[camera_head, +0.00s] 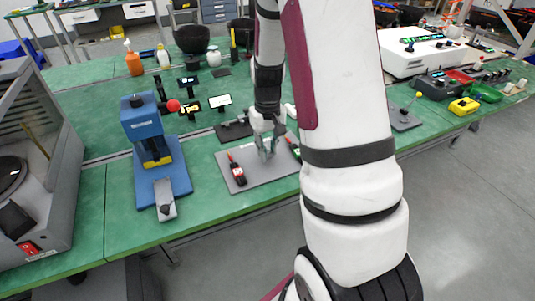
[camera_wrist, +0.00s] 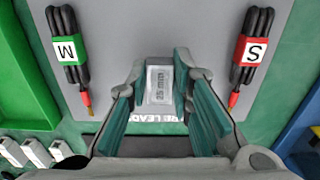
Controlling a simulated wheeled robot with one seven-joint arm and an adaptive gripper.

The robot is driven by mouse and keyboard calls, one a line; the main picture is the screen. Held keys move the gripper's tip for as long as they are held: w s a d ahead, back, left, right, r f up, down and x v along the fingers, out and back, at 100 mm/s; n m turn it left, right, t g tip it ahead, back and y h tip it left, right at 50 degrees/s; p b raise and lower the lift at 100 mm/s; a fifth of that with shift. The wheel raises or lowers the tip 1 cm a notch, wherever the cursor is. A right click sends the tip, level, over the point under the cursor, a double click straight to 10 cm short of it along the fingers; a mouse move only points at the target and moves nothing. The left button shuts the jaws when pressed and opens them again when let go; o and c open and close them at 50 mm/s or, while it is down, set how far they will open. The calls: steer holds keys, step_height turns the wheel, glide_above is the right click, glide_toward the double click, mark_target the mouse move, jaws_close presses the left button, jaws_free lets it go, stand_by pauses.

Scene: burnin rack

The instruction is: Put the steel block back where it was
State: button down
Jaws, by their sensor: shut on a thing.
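The steel block (camera_wrist: 159,84), a small pale block marked "25 mm", sits between the fingers of my gripper (camera_wrist: 160,72) in the wrist view. The gripper is shut on it. In the head view my gripper (camera_head: 268,150) is low over the grey mat (camera_head: 262,178), and the block cannot be made out there. I cannot tell whether the block touches the mat. A bundle of black leads with a green "M" tag (camera_wrist: 67,50) lies to the left in the wrist view. Another with a red "S" tag (camera_wrist: 251,50) lies to the right.
A blue press (camera_head: 146,130) with a red ball-ended lever stands left of the mat. A grey machine (camera_head: 40,140) fills the far left. The green tabletop (camera_head: 220,205) is bare along the front edge.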

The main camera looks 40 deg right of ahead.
steer(key=shift+f, duration=1.1)
steer(key=shift+f, duration=0.15)
steer(key=c, duration=1.4)
jaws_free()
steer(key=shift+c, duration=0.2)
